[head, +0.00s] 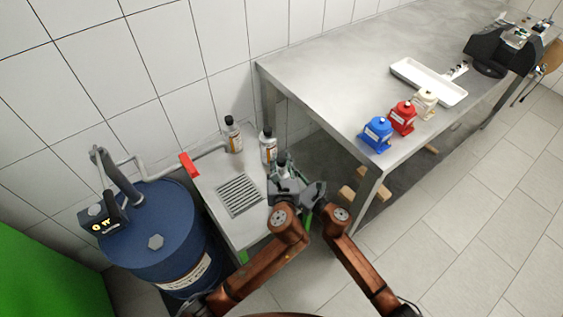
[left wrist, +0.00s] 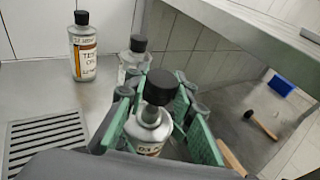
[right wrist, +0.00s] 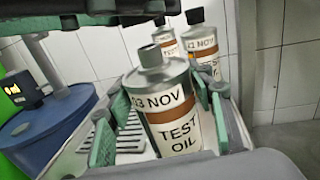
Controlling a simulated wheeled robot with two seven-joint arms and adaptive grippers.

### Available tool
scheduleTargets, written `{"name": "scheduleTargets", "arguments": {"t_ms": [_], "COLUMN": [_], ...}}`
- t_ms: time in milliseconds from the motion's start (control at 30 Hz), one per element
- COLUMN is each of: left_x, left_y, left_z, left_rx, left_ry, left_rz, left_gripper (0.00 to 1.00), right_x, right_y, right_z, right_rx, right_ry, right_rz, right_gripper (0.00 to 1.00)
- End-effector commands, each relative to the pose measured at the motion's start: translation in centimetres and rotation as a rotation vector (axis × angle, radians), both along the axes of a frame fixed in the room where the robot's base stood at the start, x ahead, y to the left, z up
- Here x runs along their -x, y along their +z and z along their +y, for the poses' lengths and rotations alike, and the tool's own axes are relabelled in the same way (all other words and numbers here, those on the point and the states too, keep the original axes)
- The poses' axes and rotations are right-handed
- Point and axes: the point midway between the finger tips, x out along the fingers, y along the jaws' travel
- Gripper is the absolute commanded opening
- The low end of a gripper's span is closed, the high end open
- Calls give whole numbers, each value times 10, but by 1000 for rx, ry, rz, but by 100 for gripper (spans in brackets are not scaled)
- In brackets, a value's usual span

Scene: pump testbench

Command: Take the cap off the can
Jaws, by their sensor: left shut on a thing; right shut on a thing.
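The can (right wrist: 170,105), silver with a "TEST OIL" label, stands upright between the green fingers of my right gripper (right wrist: 160,108), which is shut on its body. Its bare silver neck shows in the right wrist view. The black cap (left wrist: 161,88) is between the green fingers of my left gripper (left wrist: 163,92), which is shut on it. In the head view my left gripper (head: 284,184) largely hides the can and cap.
Two other capped bottles (head: 233,134) (head: 268,145) stand behind, by the wall. A drain grate (head: 239,195) is to the left on the low bench, with a blue barrel (head: 155,225) beyond. A steel table (head: 330,85) stands at the right.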

Motion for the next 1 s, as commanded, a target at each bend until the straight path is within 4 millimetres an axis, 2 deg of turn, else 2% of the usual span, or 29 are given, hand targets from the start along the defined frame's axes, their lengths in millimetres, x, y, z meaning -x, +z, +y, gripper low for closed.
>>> {"name": "scheduleTargets", "arguments": {"t_ms": [33, 200, 433, 467, 733, 1000], "left_x": [0, 0, 0, 0, 0, 0], "left_y": [9, 29, 31, 31, 31, 30], "left_z": [-1, 0, 0, 0, 0, 0], "left_rx": [2, 2, 0, 0, 0, 0], "left_ry": [-2, -1, -1, -1, -1, -1], "left_rz": [-5, -4, 0, 0, 0, 0], "left_gripper": [0, 0, 0, 0, 0, 0], "right_x": [0, 0, 0, 0, 0, 0], "right_y": [2, 2, 2, 2, 1, 0], "right_z": [0, 0, 0, 0, 0, 0], "right_rx": [-1, -1, -1, -1, -1, 0], "right_ry": [1, 1, 1, 1, 0, 0], "right_rz": [-3, -3, -3, -3, -1, 0], "right_gripper": [5, 5, 5, 49, 68, 69]}}
